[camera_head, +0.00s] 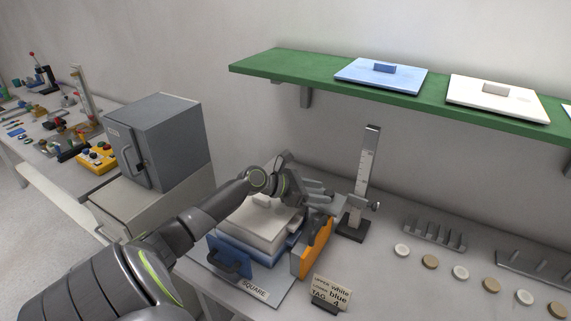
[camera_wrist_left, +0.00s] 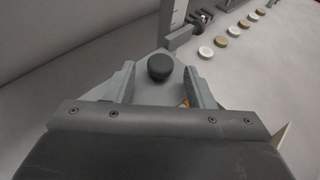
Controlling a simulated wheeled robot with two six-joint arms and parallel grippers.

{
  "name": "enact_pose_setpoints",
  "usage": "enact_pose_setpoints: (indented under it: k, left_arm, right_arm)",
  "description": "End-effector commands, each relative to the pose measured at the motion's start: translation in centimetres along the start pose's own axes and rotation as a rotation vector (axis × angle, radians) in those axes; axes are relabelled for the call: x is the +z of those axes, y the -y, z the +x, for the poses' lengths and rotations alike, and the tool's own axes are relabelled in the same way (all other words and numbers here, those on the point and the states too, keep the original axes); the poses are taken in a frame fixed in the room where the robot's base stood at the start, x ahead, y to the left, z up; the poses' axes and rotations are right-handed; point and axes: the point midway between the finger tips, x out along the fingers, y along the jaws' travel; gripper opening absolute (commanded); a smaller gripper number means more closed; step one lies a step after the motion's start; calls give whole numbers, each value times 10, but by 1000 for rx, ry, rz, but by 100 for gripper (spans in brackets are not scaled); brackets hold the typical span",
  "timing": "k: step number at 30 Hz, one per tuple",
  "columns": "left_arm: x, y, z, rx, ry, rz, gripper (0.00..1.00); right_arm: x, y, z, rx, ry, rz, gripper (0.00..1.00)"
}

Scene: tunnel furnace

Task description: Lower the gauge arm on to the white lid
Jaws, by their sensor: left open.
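The gauge has an upright scaled post (camera_head: 367,170) on a dark base (camera_head: 352,229), right of a stack of boxes. The post also shows at the top of the left wrist view (camera_wrist_left: 178,18). My left gripper (camera_head: 318,193) is open beside the post, above the right side of the stack. In the left wrist view a dark round knob (camera_wrist_left: 159,67) sits between my open fingers (camera_wrist_left: 161,88), with gaps on both sides. The gauge arm is mostly hidden behind my gripper in the head view. The white lid (camera_head: 258,227) lies on the stack, partly covered by my wrist. My right gripper is not in view.
A blue front (camera_head: 229,256) and an orange panel (camera_head: 306,252) flank the stack. A sign (camera_head: 331,292) stands in front. Round discs (camera_head: 430,262) and a rack (camera_head: 434,236) lie to the right. A green shelf (camera_head: 290,66) with blue and white lids hangs above. A grey furnace (camera_head: 175,140) stands left.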

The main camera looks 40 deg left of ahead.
Motion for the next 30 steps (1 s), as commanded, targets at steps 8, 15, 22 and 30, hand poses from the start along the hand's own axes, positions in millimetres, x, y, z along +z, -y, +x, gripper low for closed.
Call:
enact_pose_setpoints:
  k: [8, 15, 22, 30]
  left_arm:
    - [-3, 0, -47, -1, -7, 4, 49]
    - [-3, 0, -82, 0, -7, 3, 49]
    - [-1, 0, -110, -2, -6, 1, 49]
    - [1, 0, -134, -1, -6, -1, 49]
  right_arm:
    - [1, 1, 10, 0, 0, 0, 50]
    - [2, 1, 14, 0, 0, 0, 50]
    - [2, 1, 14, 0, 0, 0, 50]
    - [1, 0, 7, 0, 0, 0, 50]
